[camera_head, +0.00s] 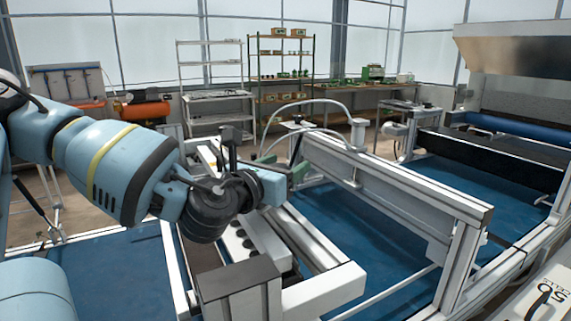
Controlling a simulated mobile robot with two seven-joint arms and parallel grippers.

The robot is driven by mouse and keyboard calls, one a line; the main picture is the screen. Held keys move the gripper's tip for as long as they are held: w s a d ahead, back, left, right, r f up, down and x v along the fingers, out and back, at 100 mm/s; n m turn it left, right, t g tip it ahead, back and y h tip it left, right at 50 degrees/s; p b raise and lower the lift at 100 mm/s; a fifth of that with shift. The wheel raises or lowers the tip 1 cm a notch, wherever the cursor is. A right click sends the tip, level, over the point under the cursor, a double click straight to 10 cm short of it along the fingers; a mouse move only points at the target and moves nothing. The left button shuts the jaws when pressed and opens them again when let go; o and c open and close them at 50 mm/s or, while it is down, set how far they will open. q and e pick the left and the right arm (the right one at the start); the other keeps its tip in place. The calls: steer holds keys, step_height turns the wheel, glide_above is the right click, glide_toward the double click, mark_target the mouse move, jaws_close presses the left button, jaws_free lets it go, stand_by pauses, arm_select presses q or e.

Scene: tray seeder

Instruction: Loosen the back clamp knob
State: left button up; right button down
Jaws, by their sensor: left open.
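My left arm comes in from the left and its left gripper (285,166) is over the near end of the white seeder frame. The gripper is open, and its greenish fingers point away from me with nothing visible between them. A small black knob (298,119) on a dark upright stem stands just beyond the fingers, beside the long grey crossbeam; it looks like the back clamp knob. The gripper appears apart from it, though the depth is hard to judge. The wrist hides part of the frame below. My right gripper is not in view.
The grey crossbeam (395,187) spans the blue belt (375,245) to the right. A pale curved hose (310,101) arches above the frame. A grey-topped post (238,279) stands in front. Shelves (280,65) and a bench (360,85) are far behind.

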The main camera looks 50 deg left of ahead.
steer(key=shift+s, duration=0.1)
arm_select(q)
steer(key=shift+s, duration=0.1)
steer(key=shift+c, duration=0.9)
steer(key=c, duration=0.8)
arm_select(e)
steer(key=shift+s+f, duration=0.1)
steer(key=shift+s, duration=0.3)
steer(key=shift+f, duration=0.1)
